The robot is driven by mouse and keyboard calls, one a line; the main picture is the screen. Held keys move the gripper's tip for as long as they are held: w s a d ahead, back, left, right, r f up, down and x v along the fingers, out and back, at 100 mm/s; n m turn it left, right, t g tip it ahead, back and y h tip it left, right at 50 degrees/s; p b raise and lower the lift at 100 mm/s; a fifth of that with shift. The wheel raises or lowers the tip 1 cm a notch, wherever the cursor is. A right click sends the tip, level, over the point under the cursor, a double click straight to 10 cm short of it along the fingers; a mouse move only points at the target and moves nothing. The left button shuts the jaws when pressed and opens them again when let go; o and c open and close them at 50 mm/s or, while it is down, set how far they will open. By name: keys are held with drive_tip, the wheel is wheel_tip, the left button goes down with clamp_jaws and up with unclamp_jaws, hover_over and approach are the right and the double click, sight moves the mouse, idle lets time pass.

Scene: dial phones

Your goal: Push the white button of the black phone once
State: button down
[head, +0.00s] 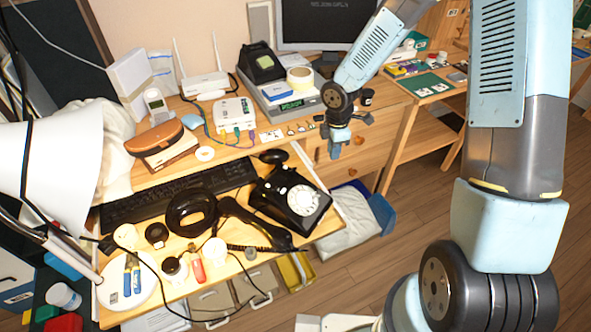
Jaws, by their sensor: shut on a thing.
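The black phone (272,187) sits at the right end of the lower desk shelf, its round white dial (303,200) facing up and right. A black handset (250,226) lies off the phone, in front and to the left. My gripper (333,150) hangs above and to the right of the phone, apart from it, with its fingers pointing down. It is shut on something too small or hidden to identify.
Several small items crowd the shelf's front. The upper desktop holds a white router (204,84) and a grey device (285,100). Open floor (405,235) lies to the right.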

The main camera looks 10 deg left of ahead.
drive_tip(key=s+a+r+n+y, duration=0.1)
drive_tip(key=s+a+r+n, duration=0.1)
drive_tip(key=s+a+n, duration=0.6)
drive_tip(key=s+a+r+n, duration=0.25)
drive_tip(key=s+n, duration=0.35)
drive_tip(key=n, duration=0.7)
drive_tip(key=shift+g, duration=0.3)
drive_tip(key=shift+w+a+f, duration=0.2)
drive_tip(key=shift+a+f, duration=0.15)
drive_tip(key=shift+f, duration=0.4)
drive_tip(key=shift+w+a+f, duration=0.15)
drive_tip(key=shift+a+f, duration=0.25)
drive_tip(key=shift+f, duration=0.35)
drive_tip(key=shift+w+a+f, duration=0.2)
drive_tip(key=shift+a+f, duration=0.15)
drive_tip(key=shift+f, duration=0.4)
drive_tip(key=shift+s+a+f, duration=0.2)
drive_tip(key=shift+a+f, duration=0.1)
drive_tip(key=shift+f, duration=0.35)
